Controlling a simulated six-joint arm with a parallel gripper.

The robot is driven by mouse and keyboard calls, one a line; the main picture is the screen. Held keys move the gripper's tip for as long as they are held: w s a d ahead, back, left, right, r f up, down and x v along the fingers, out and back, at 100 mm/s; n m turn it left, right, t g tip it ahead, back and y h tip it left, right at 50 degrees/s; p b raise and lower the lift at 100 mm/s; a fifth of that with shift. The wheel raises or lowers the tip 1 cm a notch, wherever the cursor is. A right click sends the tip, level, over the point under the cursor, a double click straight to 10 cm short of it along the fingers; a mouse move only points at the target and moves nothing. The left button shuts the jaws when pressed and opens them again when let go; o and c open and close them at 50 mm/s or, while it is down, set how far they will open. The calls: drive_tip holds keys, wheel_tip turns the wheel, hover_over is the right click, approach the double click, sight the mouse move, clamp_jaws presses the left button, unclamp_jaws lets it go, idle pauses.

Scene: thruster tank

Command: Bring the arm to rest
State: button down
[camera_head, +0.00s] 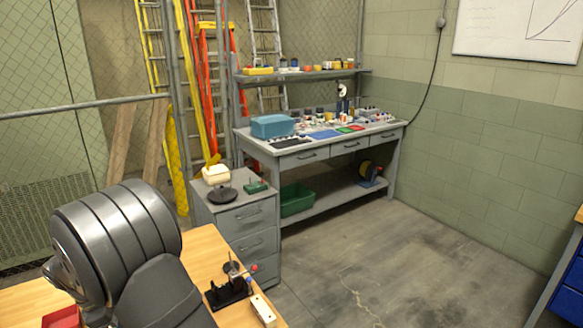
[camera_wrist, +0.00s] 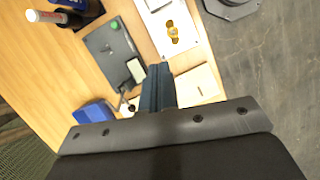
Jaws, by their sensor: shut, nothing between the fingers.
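My gripper (camera_wrist: 160,72) shows in the wrist view, with its dark fingers shut together and nothing between them. It points over a wooden bench top (camera_wrist: 62,72); the distance from the fingertips to the surface is hard to tell. In the head view, large grey rounded links of my arm fill the lower left, and I cannot make out the gripper there.
In the wrist view, a grey plate with a green spot (camera_wrist: 100,48), a white plate with a brass part (camera_wrist: 155,18) and a blue box (camera_wrist: 92,112) lie near the fingers. The head view shows a grey drawer cabinet (camera_head: 240,222), a cluttered workbench (camera_head: 302,160) and open floor (camera_head: 400,260).

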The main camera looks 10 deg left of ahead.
drive_tip(key=w+d+r+m+g+y, duration=0.1)
drive_tip(key=w+d+r+m, duration=0.2)
drive_tip(key=m, duration=1)
drive_tip(key=w+d+r+m+y, duration=0.1)
drive_tip(key=w+d+r+m, duration=0.2)
drive_tip(key=d+r+m, duration=0.5)
wheel_tip(320, 180, up, 4)
drive_tip(key=m, duration=0.5)
drive_tip(key=shift+w+d+r+g, duration=0.15)
drive_tip(key=shift+w+d+g, duration=0.1)
drive_tip(key=shift+d+g, duration=0.15)
